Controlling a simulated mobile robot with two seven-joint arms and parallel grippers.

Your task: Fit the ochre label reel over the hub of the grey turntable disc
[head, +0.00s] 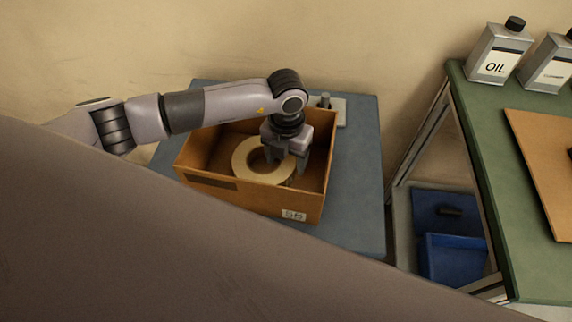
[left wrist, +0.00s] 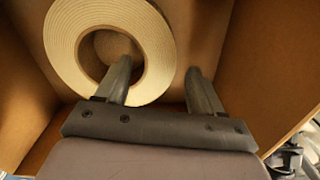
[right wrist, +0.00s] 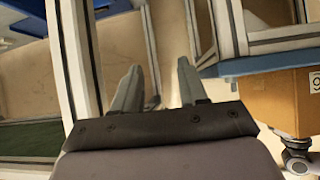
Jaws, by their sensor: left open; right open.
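The pale ochre label reel (head: 244,168) lies in an open brown box (head: 245,199) on the blue-grey table. It also shows in the left wrist view (left wrist: 68,48). My left gripper (head: 287,166) is down in the box at the reel's right side, open. In the left wrist view its left finger is over the hole and its right finger is outside the rim, with the ring's wall between them; contact cannot be told. My right gripper (right wrist: 158,80) is open and empty in the right wrist view. I cannot make out a grey turntable disc with certainty.
A light grey plate (head: 340,111) with a short dark post (head: 325,100) is behind the box. At right, a green bench (head: 488,180) carries an oil can (head: 493,55), another can and a brown board. A blue bin (head: 452,258) is below. A large brown-grey shape hides the lower left.

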